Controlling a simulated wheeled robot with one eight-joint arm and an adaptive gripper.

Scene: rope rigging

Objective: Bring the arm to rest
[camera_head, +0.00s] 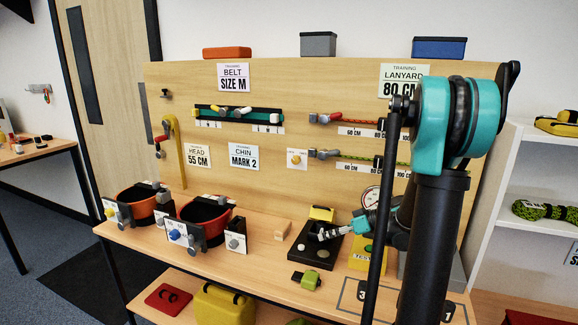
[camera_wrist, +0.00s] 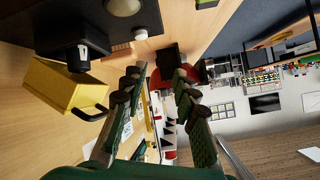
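My gripper (camera_head: 322,236) is held out to the left over the bench in the head view, close to a black base plate (camera_head: 303,253) with round knobs. In the wrist view my gripper (camera_wrist: 158,76) shows two ridged fingers apart with nothing held between them. A dark block with a red part lies beyond the tips. My arm stands large in the right of the head view and hides part of the panel and bench. Whether the fingers touch the black plate is unclear.
A yellow box (camera_wrist: 72,92) is left of the fingers in the wrist view. Two red-orange helmets (camera_head: 206,220) sit on the bench (camera_head: 262,252) at left. The upright panel (camera_head: 300,90) holds a belt (camera_head: 238,115) and lanyards. White shelves (camera_head: 520,175) stand at right.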

